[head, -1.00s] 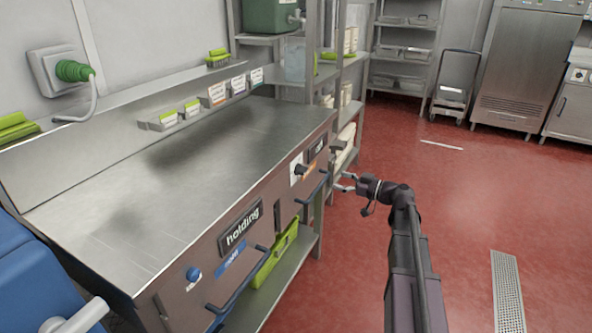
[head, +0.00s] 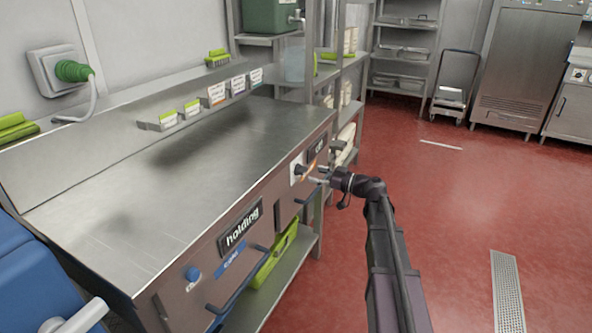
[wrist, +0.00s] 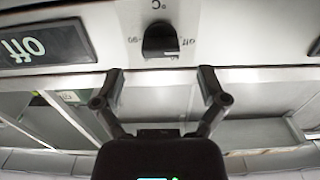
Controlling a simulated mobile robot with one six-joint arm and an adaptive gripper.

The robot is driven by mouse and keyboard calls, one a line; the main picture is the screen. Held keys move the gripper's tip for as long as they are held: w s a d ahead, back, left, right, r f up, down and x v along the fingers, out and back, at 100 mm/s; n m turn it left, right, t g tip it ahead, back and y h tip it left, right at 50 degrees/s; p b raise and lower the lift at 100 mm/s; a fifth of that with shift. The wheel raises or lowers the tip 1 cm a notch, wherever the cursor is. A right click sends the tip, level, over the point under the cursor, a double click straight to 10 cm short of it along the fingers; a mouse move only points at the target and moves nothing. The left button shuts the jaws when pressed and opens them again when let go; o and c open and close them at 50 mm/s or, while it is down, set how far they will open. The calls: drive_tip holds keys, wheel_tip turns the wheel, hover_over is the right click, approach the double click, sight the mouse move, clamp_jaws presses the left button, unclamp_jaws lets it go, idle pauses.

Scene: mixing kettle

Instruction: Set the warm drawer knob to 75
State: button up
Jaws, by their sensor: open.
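A dark knob (head: 298,169) sits on a pale dial plate on the front of the steel counter, at its far drawer. It also shows in the wrist view (wrist: 161,41), on a plate with a "°C" mark and small markings at its sides that appear inverted. I cannot read its exact setting. My gripper (head: 319,174) is open and empty, close in front of this drawer. In the wrist view my fingertips (wrist: 161,82) are apart, below the knob in the picture, with no visible contact.
A dark sign (wrist: 45,45) with inverted lettering is beside the knob. A bar handle (head: 312,188) is close below my gripper. A blue knob (head: 193,273) and a "holding" sign (head: 241,228) are on the near part. Red floor (head: 480,210) is open to the right.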

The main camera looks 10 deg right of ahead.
sight(306, 171)
drive_tip(key=shift+x, duration=1.45)
drive_tip(key=shift+w+a, duration=0.3)
drive_tip(key=shift+a, duration=0.15)
drive_tip(key=shift+w+a, duration=0.2)
drive_tip(key=shift+a, duration=0.1)
drive_tip(key=c, duration=1.1)
